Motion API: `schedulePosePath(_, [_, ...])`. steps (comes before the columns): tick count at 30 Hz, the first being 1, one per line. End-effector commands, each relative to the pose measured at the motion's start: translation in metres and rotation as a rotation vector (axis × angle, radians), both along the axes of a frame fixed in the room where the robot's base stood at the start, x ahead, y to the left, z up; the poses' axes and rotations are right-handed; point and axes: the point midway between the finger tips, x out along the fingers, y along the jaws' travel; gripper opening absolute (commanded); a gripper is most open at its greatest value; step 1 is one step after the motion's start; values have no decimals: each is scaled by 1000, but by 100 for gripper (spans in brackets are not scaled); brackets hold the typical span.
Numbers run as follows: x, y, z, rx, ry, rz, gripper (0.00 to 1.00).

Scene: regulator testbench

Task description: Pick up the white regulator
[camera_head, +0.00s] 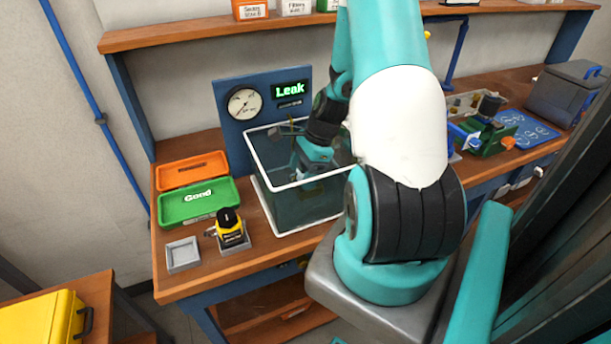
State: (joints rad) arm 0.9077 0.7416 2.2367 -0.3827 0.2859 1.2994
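My arm reaches over the workbench, and my gripper (304,172) points down inside a clear, white-rimmed tank (262,196). The tank holds dark, bluish water. A small pale shape shows at the fingertips, but I cannot tell whether it is the white regulator or part of the gripper. The finger opening is too small and too hidden to read. A yellow and black regulator (231,228) stands upright in a grey holder left of the tank.
A blue panel (229,112) with a gauge and a green "Leak" display stands behind the tank. A green "Good" tray (196,202), an orange tray (190,171) and an empty grey holder (183,254) sit at left. A green fixture (486,135) is at right.

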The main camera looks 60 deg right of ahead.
Motion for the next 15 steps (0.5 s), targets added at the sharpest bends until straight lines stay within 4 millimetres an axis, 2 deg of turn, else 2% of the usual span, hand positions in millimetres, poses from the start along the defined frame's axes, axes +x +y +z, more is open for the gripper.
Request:
schedulePosePath(1, [0, 0, 0, 0, 0, 0, 61])
schedulePosePath(7, [0, 0, 0, 0, 0, 0, 15])
schedulePosePath(15, [0, 0, 2, -1, -1, 1, 15])
